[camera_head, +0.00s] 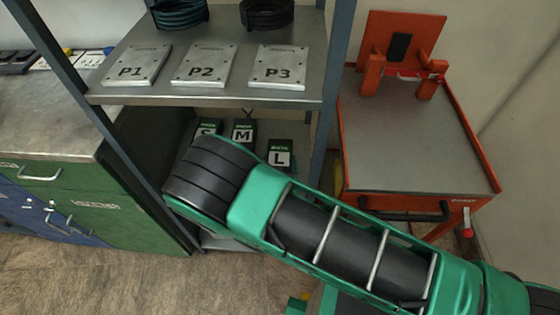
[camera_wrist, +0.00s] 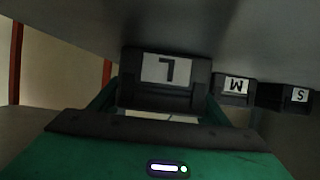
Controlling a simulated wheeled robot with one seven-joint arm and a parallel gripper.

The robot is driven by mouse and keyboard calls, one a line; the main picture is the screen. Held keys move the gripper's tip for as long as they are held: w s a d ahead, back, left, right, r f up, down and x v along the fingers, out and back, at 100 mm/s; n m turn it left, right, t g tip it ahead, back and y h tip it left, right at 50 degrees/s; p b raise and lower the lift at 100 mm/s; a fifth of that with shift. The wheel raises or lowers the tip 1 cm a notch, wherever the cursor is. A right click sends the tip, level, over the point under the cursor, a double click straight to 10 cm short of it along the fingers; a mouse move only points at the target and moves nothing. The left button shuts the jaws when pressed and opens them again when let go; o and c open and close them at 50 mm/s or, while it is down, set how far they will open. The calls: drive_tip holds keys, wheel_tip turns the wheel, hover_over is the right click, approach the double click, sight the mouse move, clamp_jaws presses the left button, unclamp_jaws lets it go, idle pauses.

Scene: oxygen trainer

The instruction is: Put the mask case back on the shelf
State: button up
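Three dark mask cases with white letter labels and green strips sit in the lower bay of the grey rack: the S case (camera_head: 207,128), the M case (camera_head: 243,132) and the L case (camera_head: 280,155). The L case stands forward of the other two. In the wrist view the L case (camera_wrist: 166,72) is between the green fingers of my gripper (camera_wrist: 163,100), which meet both its sides; the M case (camera_wrist: 233,88) and S case (camera_wrist: 290,96) are beside it, apart. My arm hides my gripper and part of the lower shelf (camera_head: 215,242) in the head view.
A rack post (camera_head: 334,110) and an orange cart (camera_head: 415,140) stand to the right. A green cabinet (camera_head: 115,215) stands left.

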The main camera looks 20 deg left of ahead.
drive_tip(key=o, duration=0.4)
drive_tip(key=shift+c, duration=0.2)
drive_tip(key=shift+r, duration=0.1)
drive_tip(key=v, duration=1.2)
drive_tip(key=shift+s, duration=0.1)
